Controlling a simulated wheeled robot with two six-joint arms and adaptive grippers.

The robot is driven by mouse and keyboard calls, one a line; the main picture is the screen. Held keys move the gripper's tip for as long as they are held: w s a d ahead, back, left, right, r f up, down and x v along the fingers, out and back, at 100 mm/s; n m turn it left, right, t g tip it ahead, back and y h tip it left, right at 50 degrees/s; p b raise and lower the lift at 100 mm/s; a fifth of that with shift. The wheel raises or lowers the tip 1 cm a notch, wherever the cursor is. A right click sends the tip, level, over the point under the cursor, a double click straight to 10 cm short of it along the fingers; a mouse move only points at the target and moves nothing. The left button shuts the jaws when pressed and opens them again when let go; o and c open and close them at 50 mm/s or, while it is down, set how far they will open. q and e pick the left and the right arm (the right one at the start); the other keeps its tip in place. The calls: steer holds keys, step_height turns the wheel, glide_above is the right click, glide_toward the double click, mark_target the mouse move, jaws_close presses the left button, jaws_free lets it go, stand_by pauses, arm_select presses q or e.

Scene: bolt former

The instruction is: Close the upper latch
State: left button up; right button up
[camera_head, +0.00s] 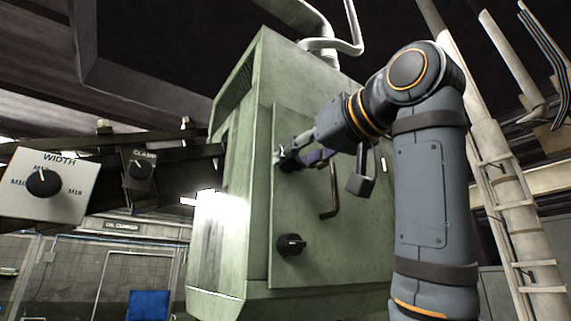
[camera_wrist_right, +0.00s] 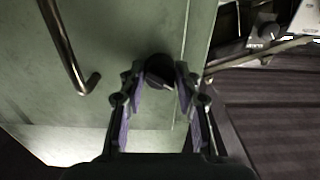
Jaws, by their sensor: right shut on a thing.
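The upper latch (camera_wrist_right: 159,68) is a dark round knob on the green cabinet door (camera_head: 340,240). In the right wrist view my right gripper (camera_wrist_right: 159,80) has its two purple-padded fingers on either side of this knob, shut on it. The lower latch (camera_head: 291,244), a black knob, sits below on the same door. My left gripper is in neither view.
A bent metal door handle (camera_head: 331,200) stands out from the door below my right gripper; it also shows in the wrist view (camera_wrist_right: 68,50). Left of the cabinet are a WIDTH dial box (camera_head: 62,205) and a CLAMP dial (camera_head: 140,169). A ladder (camera_head: 525,230) stands at right.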

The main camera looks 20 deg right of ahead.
jaws_close()
steer(key=n, duration=0.3)
steer(key=shift+n, duration=0.4)
steer(key=n, duration=0.4)
steer(key=o, duration=1.1)
jaws_free()
steer(key=shift+w, duration=0.1)
steer(key=b+v, duration=0.1)
steer(key=v, duration=0.7)
steer(key=shift+b, duration=0.35)
